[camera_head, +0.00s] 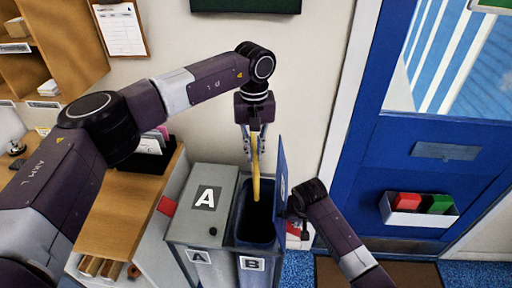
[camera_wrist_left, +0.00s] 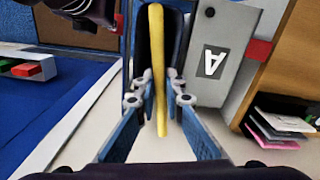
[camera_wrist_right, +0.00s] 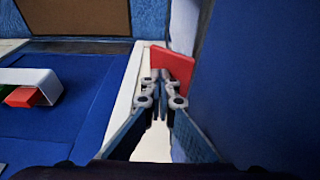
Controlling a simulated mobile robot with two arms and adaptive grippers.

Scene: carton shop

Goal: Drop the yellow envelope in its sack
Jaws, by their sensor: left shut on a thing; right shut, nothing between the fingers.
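The yellow envelope (camera_head: 256,182) hangs edge-on, upright, from my left gripper (camera_head: 254,150), which is shut on it. Its lower end is at the mouth of the dark blue bin marked B (camera_head: 254,238); I see no separate sack. The blue lid (camera_head: 281,175) of this bin stands open on its right. The left wrist view shows the envelope (camera_wrist_left: 158,65) between the fingers, over the dark opening. My right gripper (camera_wrist_right: 160,82) is shut and empty, just right of the bin and lid; its fingers are mostly hidden in the head view.
A grey bin marked A (camera_head: 207,197), lid shut, stands left of bin B. A wooden counter (camera_head: 125,205) is further left. A blue door (camera_head: 430,130) with a tray of red and green blocks (camera_head: 418,216) is at right. A red object (camera_wrist_right: 178,65) is beyond my right fingertips.

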